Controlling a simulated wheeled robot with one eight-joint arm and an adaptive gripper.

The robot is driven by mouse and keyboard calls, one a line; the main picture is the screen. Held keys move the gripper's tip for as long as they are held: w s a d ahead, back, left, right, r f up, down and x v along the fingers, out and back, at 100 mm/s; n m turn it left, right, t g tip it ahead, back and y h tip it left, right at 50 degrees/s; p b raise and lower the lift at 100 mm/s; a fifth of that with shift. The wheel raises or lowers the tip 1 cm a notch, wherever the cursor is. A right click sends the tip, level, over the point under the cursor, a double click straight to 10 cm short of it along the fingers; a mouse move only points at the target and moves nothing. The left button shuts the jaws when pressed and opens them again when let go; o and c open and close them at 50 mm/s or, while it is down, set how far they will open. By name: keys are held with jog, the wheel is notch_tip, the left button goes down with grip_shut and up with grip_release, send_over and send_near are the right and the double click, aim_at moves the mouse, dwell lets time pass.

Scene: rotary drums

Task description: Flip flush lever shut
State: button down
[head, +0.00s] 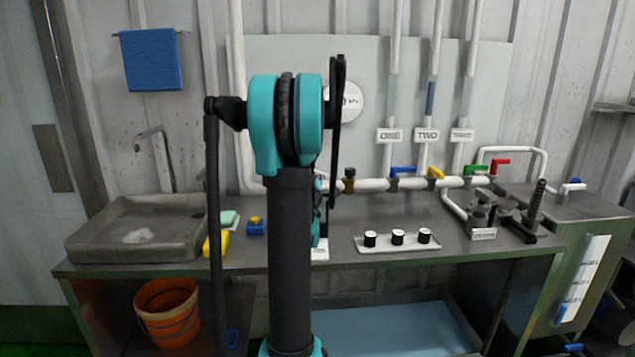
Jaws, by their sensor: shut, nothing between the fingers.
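No lever has a readable flush label, so I cannot tell which one is meant. Along the white pipe at the back of the bench are a blue lever (403,170), a yellow lever (436,173), a green lever (475,169) and a red lever (500,162). The blue, green and red handles lie roughly along the pipe; the yellow one looks tilted. Another small blue-handled tap (573,185) is on the right cabinet. My arm stands in the middle of the view, left of these levers. My gripper is not visible; my arm may hide it.
A grey sink (140,225) is at the left. A white tray (400,246) with three black-and-white knobs is on the bench (360,275). Dark metal fittings (490,210) stand at the right end. An orange bucket (167,312) is below.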

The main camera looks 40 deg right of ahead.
aim_at(327, 178)
jog(key=shift+s+d+n+t+y, duration=0.3)
jog(key=shift+d+n+t+y, duration=0.15)
jog(key=shift+d, duration=0.4)
jog(key=n+t+y, duration=0.1)
jog(key=d+n+t+y, duration=0.1)
jog(key=y, duration=0.1)
jog(key=shift+s+d, duration=0.1)
jog(key=shift+d, duration=0.2)
jog(key=shift+w+d+n+t+y, duration=0.3)
jog(key=shift+d+n+y, duration=0.2)
jog(key=shift+d+y, duration=0.15)
jog(key=shift+w+d+n+t+y, duration=0.15)
jog(key=shift+d+n+t+y, duration=0.1)
jog(key=shift+d+n+y, duration=0.45)
jog(key=shift+w+d+n+t+y, duration=0.25)
jog(key=shift+d+n+t+y, duration=0.15)
jog(key=shift+y, duration=0.4)
jog(key=shift+d, duration=0.15)
